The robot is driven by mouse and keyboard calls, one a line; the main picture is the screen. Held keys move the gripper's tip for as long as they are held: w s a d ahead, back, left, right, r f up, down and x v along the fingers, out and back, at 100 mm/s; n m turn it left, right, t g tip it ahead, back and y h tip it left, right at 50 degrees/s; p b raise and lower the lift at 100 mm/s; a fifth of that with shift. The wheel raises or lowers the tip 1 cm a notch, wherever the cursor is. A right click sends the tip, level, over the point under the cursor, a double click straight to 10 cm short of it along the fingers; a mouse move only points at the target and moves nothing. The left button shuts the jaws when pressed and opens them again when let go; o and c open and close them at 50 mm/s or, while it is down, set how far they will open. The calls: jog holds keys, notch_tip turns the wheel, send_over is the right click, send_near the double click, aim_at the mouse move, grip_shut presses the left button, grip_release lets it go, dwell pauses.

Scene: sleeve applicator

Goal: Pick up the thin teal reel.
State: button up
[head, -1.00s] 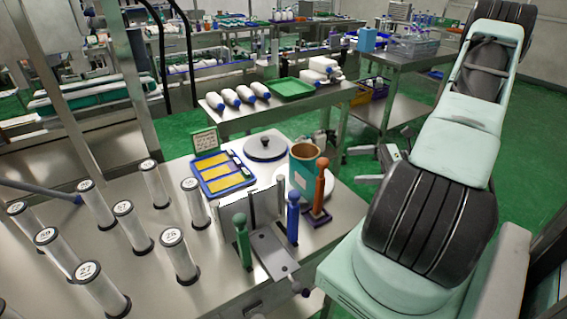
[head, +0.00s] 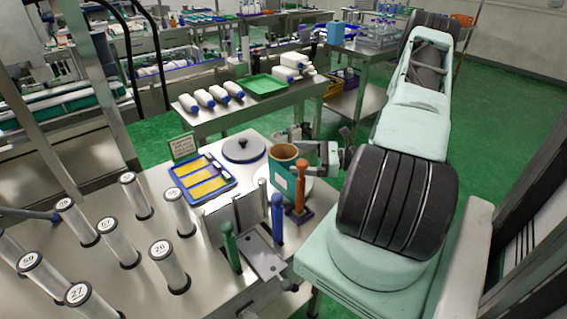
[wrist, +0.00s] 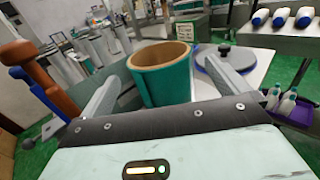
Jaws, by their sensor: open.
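The teal reel (head: 281,178), a short upright tube with a brown core, stands on a pale round plate (head: 308,190) near the right end of the steel bench. In the wrist view the teal reel (wrist: 163,82) is upright and shows between my two spread fingers. My gripper (wrist: 166,70) is open and level with it, coming from the right in the head view, where my gripper (head: 306,150) is partly hidden by the reel. I cannot tell whether either finger touches the reel. The reel's lower front is partly covered by tool handles in the head view.
An orange-handled tool (head: 300,185) stands close beside the reel, with blue (head: 277,215) and green (head: 230,245) ones nearer. A grey round lid (head: 243,148) and a blue tray (head: 203,180) lie behind. Several labelled clear cylinders (head: 170,268) stand at left.

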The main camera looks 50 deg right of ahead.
aim_at(270, 154)
jog(key=x, duration=0.1)
jog(key=p+x, duration=0.1)
jog(key=x, duration=0.1)
jog(key=p+x, duration=0.1)
jog(key=shift+w+a+r, duration=0.1)
jog(key=shift+w+r, duration=0.1)
jog(key=shift+r, duration=0.05)
jog(key=shift+w+a+f, duration=0.1)
jog(key=shift+w+a, duration=0.1)
jog(key=shift+w, duration=0.2)
jog(key=c, duration=1.1)
